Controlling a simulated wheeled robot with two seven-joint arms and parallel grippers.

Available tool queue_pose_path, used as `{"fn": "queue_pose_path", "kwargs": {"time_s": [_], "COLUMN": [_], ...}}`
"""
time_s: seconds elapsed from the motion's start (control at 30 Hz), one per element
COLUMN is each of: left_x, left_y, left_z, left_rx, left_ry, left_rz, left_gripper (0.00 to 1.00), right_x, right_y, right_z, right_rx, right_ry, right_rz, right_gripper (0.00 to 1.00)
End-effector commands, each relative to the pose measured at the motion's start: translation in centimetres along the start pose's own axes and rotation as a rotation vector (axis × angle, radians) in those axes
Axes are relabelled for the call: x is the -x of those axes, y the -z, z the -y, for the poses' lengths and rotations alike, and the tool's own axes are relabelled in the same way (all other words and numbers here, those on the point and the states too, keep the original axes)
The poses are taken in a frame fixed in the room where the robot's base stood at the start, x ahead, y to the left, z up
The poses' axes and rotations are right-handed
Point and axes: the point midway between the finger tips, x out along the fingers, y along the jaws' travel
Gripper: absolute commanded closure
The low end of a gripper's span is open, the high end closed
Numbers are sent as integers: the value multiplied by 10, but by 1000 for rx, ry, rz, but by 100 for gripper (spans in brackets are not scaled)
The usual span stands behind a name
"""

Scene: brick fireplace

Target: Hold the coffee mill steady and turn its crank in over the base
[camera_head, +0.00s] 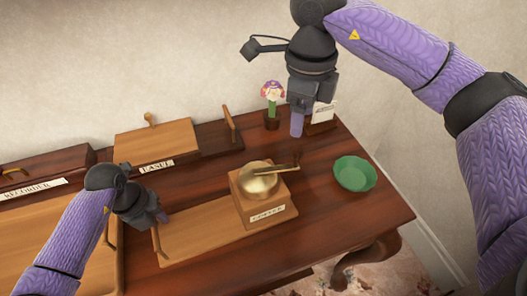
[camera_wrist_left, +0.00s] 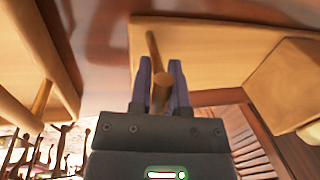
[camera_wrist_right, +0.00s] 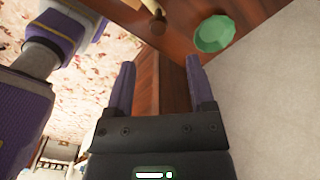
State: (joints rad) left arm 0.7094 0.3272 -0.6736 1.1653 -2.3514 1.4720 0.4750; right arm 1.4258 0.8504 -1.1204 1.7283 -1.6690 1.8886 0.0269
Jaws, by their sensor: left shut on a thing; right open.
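The coffee mill (camera_head: 265,208) is a wooden box with a "COFFEE" label and a brass dome, standing on the right end of a long wooden board (camera_head: 200,233). Its brass crank (camera_head: 272,170) points right, past the box's edge, with an upright knob at the end. My left gripper (camera_head: 160,217) is shut on the wooden bar handle (camera_wrist_left: 160,90) at the board's left end. The mill's box also shows at the right of the left wrist view (camera_wrist_left: 290,85). My right gripper (camera_head: 297,125) is open and empty, pointing down above the table's back edge, behind the crank.
A green bowl (camera_head: 354,173) stands right of the mill. A potted flower (camera_head: 272,100) and a small card on a stand (camera_head: 322,113) are at the back, close to my right gripper. An easel box (camera_head: 157,139) and a recorder case (camera_head: 40,175) lie left.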

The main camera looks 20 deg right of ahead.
Motion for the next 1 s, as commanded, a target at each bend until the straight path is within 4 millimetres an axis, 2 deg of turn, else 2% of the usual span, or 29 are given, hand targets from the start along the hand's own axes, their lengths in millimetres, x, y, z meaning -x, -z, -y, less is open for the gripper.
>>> {"fn": "queue_pose_path", "kwargs": {"time_s": [0.2, 0.4, 0.53, 0.77, 1.0], "left_x": [0, 0, 0, 0, 0], "left_y": [0, 0, 0, 0, 0], "left_z": [0, 0, 0, 0, 0], "left_rx": [0, 0, 0, 0, 0], "left_ry": [0, 0, 0, 0, 0], "left_rz": [-1, -1, -1, -1, -2], "left_gripper": [100, 100, 100, 100, 100], "right_x": [-58, -97, -107, -108, -108], "right_y": [0, -1, -1, -1, -1], "right_z": [-2, -2, -2, -2, -2], "right_rx": [0, -1, -1, -1, -1], "right_ry": [-8, -8, -8, -8, -8], "right_rz": [-2, 2, 4, 5, 5], "right_gripper": [30, 30, 30, 30, 79]}}
